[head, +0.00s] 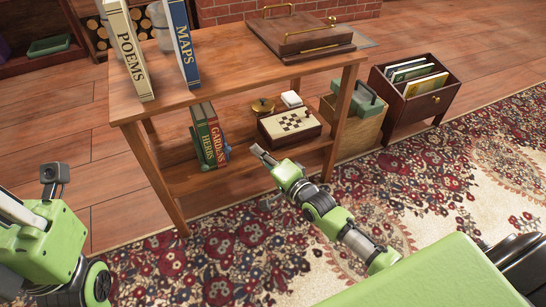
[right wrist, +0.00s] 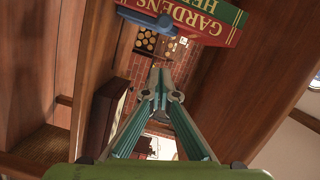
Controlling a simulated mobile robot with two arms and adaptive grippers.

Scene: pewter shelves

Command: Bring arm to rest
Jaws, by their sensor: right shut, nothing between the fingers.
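My right gripper (head: 260,153) is at the front of the wooden table's lower shelf, between the books and the chess box. In the right wrist view its fingers (right wrist: 160,80) are together with nothing between them. A red book, GARDENS (head: 217,140), and a green book, HERBS (head: 203,138), stand on the lower shelf, left of the gripper. The red book (right wrist: 200,22) also shows close by at the top of the right wrist view, upside down and apart from the fingers. My left arm (head: 40,240) shows at the left edge; its fingers are out of view.
The table (head: 220,95) carries POEMS (head: 128,50) and MAPS (head: 184,45) books and a brown lidded box (head: 300,35). A chess box (head: 290,125) is on the lower shelf. A crate (head: 352,125) and a file box (head: 408,95) stand right. The patterned rug (head: 440,190) is clear.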

